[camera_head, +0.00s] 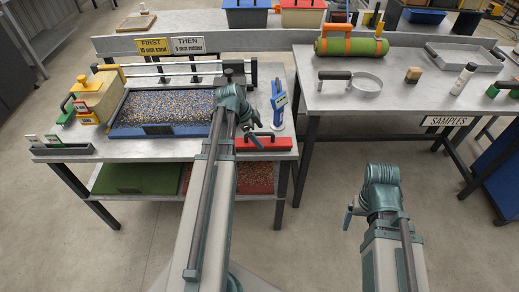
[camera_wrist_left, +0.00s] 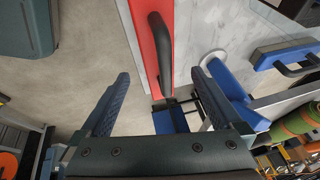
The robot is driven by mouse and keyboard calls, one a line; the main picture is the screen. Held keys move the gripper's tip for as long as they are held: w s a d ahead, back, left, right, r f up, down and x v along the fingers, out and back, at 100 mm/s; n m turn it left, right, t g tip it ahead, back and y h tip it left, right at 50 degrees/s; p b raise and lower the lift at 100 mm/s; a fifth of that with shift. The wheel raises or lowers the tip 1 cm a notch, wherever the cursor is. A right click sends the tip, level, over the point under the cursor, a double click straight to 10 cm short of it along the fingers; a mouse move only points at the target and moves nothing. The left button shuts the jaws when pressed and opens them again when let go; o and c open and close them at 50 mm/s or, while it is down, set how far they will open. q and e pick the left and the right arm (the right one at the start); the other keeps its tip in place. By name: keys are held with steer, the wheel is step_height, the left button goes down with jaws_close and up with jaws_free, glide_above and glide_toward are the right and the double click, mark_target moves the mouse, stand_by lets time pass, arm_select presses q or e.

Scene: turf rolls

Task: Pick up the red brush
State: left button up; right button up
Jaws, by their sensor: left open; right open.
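The red brush (camera_head: 265,143) lies at the front right edge of the left table, its dark handle on top. It also shows in the left wrist view (camera_wrist_left: 144,30), running upright in the picture with the black handle (camera_wrist_left: 161,50) along it. My left gripper (camera_head: 256,121) is open and empty above the table, just behind the brush in the head view. In the left wrist view its two fingers (camera_wrist_left: 160,80) are spread, with the near end of the brush showing between them; no contact is visible. My right gripper (camera_head: 349,218) hangs off the tables at the lower right, away from the brush.
A blue-and-white upright tool (camera_head: 279,101) stands close behind the brush. A blue tray (camera_head: 120,133) of granules lies to its left. The right table (camera_head: 330,101) holds a green roll (camera_head: 351,47) and a ring with a handle (camera_head: 364,83). Open floor lies between the tables' fronts and my right arm.

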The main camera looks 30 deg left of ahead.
mark_target(265, 142)
arm_select(q)
steer(key=shift+b+x, duration=1.95)
steer(key=shift+x, duration=0.2)
steer(key=shift+w+d+f+b, duration=0.1)
steer(key=shift+d+f+b, duration=0.1)
steer(key=shift+f+b, duration=0.3)
steer(key=shift+r, duration=0.1)
steer(key=c, duration=1.5)
steer(key=shift+o, duration=0.2)
